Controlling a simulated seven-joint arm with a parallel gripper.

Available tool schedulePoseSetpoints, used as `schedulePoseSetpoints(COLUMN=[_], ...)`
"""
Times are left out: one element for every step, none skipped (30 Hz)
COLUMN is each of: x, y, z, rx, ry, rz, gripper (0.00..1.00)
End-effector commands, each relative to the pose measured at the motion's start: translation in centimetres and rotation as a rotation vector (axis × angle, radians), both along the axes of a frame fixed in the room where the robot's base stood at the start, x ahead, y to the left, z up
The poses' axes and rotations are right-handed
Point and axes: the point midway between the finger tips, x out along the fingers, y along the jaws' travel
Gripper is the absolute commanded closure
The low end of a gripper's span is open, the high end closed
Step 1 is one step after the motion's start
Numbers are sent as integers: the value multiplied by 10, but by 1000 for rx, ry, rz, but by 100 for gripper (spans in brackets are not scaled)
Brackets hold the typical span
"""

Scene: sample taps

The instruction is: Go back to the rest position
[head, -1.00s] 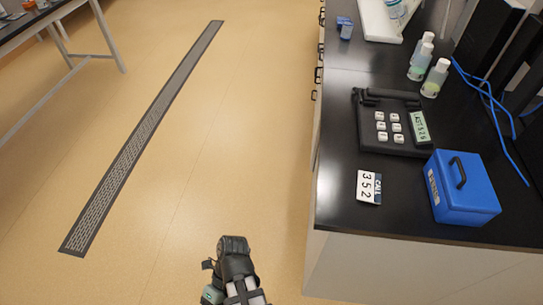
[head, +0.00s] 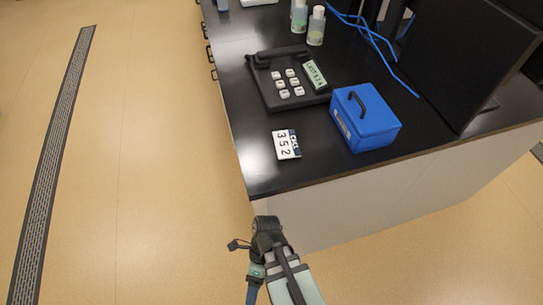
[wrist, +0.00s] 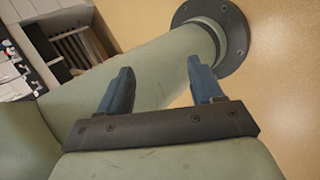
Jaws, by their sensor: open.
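My gripper (wrist: 160,72) shows in the wrist view with its two blue fingers spread apart and nothing between them. Behind the fingers is a pale green link of my own arm, and the tan floor lies beyond. In the head view my folded arm is at the bottom centre, in front of the bench's near corner. I cannot clearly make out the fingers there.
The black bench (head: 225,45) holds a dark telephone (head: 270,88), a number card (head: 286,144), a blue box (head: 365,118) with a handle, bottles (head: 316,27) and blue cables (head: 385,55). The floor (head: 150,180) left of the bench is clear, with a drain grate (head: 52,150).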

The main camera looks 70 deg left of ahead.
Motion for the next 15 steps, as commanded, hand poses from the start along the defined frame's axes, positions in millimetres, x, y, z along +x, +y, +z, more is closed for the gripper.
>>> schedulePoseSetpoints(x=[14, 22, 31, 39, 46, 56, 63, 70, 79, 87, 93, 103, 109, 116, 125], y=[0, -1, -1, -1, -2, -3, -4, -5, -7, -9, -10, -13, -15, -17, -20], z=[-5, -8, -12, -15, -17, -21, -24, -27, -31, -33, -36, -40, -42, -45, -48], rx=[12, 21, 34, 44, 53, 66, 75, 85, 98, 108, 117, 131, 140, 151, 163], ry=[14, 23, 35, 42, 51, 61, 68, 77, 86, 94, 100, 109, 115, 123, 132], rz=[-11, -12, -14, -16, -16, -18, -20, -21, -22, -23, -23, -24, -25, -25, -25], gripper=[34, 34, 34, 34, 34, 34, 34, 34, 34, 34, 34, 34, 34, 34, 34])
